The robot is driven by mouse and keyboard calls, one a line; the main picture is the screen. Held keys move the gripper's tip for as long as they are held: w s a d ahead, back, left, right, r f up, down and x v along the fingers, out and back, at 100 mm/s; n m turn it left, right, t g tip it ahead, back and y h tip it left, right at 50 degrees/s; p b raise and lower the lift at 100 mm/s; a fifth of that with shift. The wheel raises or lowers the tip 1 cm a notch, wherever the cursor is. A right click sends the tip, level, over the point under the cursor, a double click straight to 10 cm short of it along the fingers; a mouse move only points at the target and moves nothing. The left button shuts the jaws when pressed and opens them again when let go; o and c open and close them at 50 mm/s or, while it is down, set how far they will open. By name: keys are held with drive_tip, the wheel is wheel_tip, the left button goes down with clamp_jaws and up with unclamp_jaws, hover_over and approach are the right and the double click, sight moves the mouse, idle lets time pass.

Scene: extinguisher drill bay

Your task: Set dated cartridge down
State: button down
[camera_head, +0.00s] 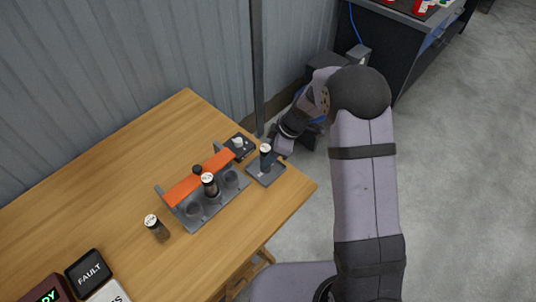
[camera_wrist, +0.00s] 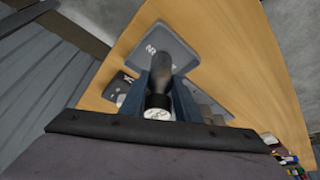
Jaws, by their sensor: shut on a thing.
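A dark cartridge with a white-marked top (camera_wrist: 158,113) stands upright between the two blue-grey fingers of my gripper (camera_wrist: 161,80), which is shut on it. In the head view this cartridge (camera_head: 265,157) is over a small grey tray (camera_head: 272,178) near the table's right corner. The tray also shows in the wrist view (camera_wrist: 181,47), with partly covered lettering. The cartridge's foot appears at the tray's surface, but I cannot tell whether it touches. My gripper (camera_head: 273,150) comes in from the tray's far right side.
A grey rack (camera_head: 226,201) with an orange bar (camera_head: 186,188) holds another dark cartridge (camera_head: 210,184). A further cartridge (camera_head: 152,222) stands on the wooden table (camera_head: 110,185) left of the rack. A black pad (camera_head: 245,154) with a small white item lies behind the rack. A FAULT box (camera_head: 88,272) is at front left.

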drive_tip(key=shift+f, duration=0.25)
drive_tip(key=c, duration=1.3)
unclamp_jaws()
drive_tip(key=shift+c, duration=0.2)
drive_tip(key=shift+r, duration=0.2)
drive_tip(key=b+v, duration=0.2)
drive_tip(key=v, duration=1)
drive_tip(key=shift+b, duration=0.35)
drive_tip(key=s+d+f+m+h, duration=0.2)
drive_tip(key=s+d+m, duration=0.2)
drive_tip(key=s+m, duration=0.4)
drive_tip(key=s+d+f+m+h, duration=0.1)
drive_tip(key=s+d+m, duration=0.3)
drive_tip(key=s, duration=1.1)
drive_tip(key=m+h, duration=0.1)
drive_tip(key=m, duration=0.2)
drive_tip(key=shift+d+f+m+g, duration=0.3)
drive_tip(key=shift+f+m+g, duration=0.1)
